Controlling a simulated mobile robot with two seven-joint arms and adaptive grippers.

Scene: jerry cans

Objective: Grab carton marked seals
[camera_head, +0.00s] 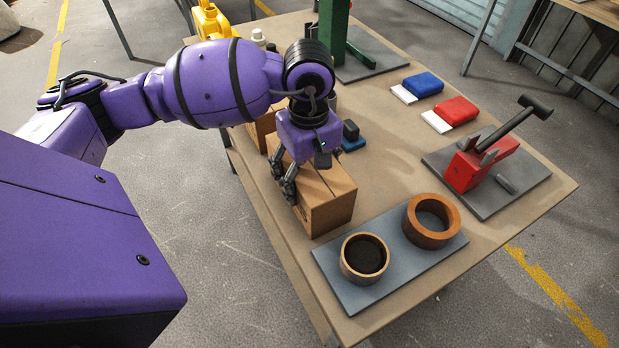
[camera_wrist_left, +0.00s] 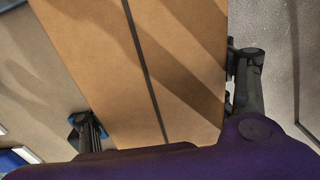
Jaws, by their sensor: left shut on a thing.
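A brown cardboard carton (camera_head: 332,208) stands upright on the table near its left edge. My left gripper (camera_head: 286,178) is over it from above, with its fingers against the carton's sides, and is shut on it. In the left wrist view the carton (camera_wrist_left: 175,60), with a dark seam along its top, fills the space between the fingers (camera_wrist_left: 165,105). A second brown carton (camera_head: 259,128) stands just behind, partly hidden by my arm. No marking is readable on either carton. My right gripper is not in view.
A red clamp-like tool (camera_head: 480,165) on a grey plate and red (camera_head: 457,110) and blue (camera_head: 424,84) boxes are at right. A green post (camera_head: 333,30) stands behind.

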